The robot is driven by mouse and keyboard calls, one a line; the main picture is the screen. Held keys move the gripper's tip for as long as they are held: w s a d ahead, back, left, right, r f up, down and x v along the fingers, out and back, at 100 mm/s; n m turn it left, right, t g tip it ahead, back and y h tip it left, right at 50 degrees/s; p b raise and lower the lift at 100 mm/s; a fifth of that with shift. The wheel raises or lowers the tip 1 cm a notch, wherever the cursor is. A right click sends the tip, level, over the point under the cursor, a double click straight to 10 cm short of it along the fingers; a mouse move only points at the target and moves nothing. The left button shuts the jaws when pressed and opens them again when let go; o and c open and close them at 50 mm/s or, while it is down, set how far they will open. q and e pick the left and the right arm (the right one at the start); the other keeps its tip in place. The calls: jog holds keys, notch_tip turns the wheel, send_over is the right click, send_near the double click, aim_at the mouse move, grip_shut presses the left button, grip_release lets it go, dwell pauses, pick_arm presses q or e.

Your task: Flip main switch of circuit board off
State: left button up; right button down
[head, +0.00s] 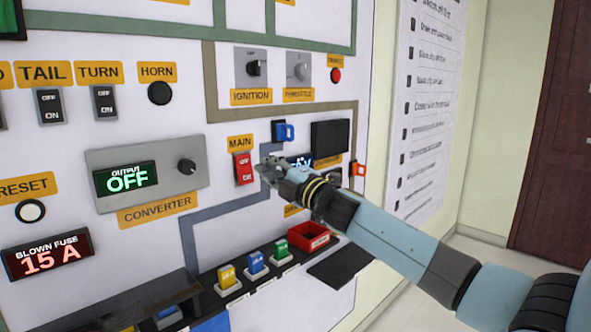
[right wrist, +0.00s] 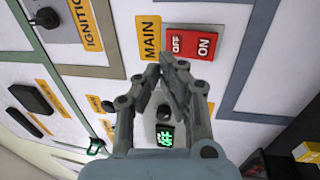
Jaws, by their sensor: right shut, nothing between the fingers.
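The main switch (head: 243,168) is a small red rocker on the white panel, under a yellow MAIN label (head: 240,142). In the right wrist view the switch (right wrist: 196,44) shows OFF and ON lettering beside the MAIN label (right wrist: 150,38). I cannot tell which side of the rocker is pressed in. My right gripper (head: 267,168) is shut and empty, just right of the switch in the head view. In the right wrist view its fingertips (right wrist: 172,62) lie close to the switch's edge; contact is unclear. My left gripper is not in view.
The converter (head: 150,178) left of the switch has a green OFF readout and a knob. A blue part (head: 284,132) sits above my right gripper. Below are colored fuses (head: 256,263) and a red bin (head: 308,237). A blown-fuse display (head: 47,254) reads 15 A.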

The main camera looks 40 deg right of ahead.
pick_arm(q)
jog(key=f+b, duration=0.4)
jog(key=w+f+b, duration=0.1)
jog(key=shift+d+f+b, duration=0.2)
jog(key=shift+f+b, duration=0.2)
pick_arm(e)
jog(key=r+v, duration=0.1)
jog(key=v, duration=0.6)
jog(key=shift+r, duration=0.6)
